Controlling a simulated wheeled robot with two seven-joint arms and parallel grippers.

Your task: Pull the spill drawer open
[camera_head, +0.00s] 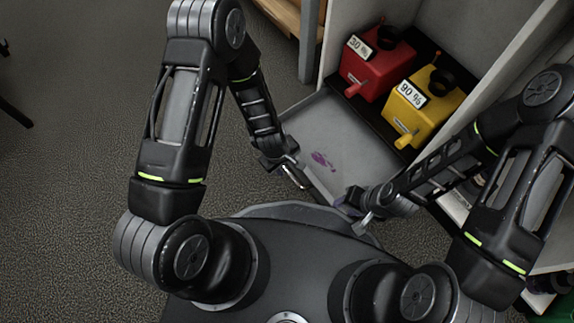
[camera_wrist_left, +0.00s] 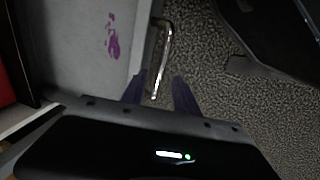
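The spill drawer (camera_head: 300,128) is a grey tray standing out from the cabinet, with a purple stain (camera_head: 322,160) on its floor. Its metal bar handle (camera_head: 296,178) is on the front edge; the bar also shows in the left wrist view (camera_wrist_left: 165,50). My left gripper (camera_head: 287,165) is at the handle. In the left wrist view its two dark fingers (camera_wrist_left: 159,78) are apart, with the handle's near end between them and gaps visible on both sides. My right gripper (camera_head: 358,205) is at the right end of the drawer front; its fingers are too small to judge.
A red dispenser box (camera_head: 372,75) marked 30 % and a yellow one (camera_head: 432,105) marked 90 % stand on the shelf behind the drawer. The cabinet side wall (camera_head: 345,40) rises at the back.

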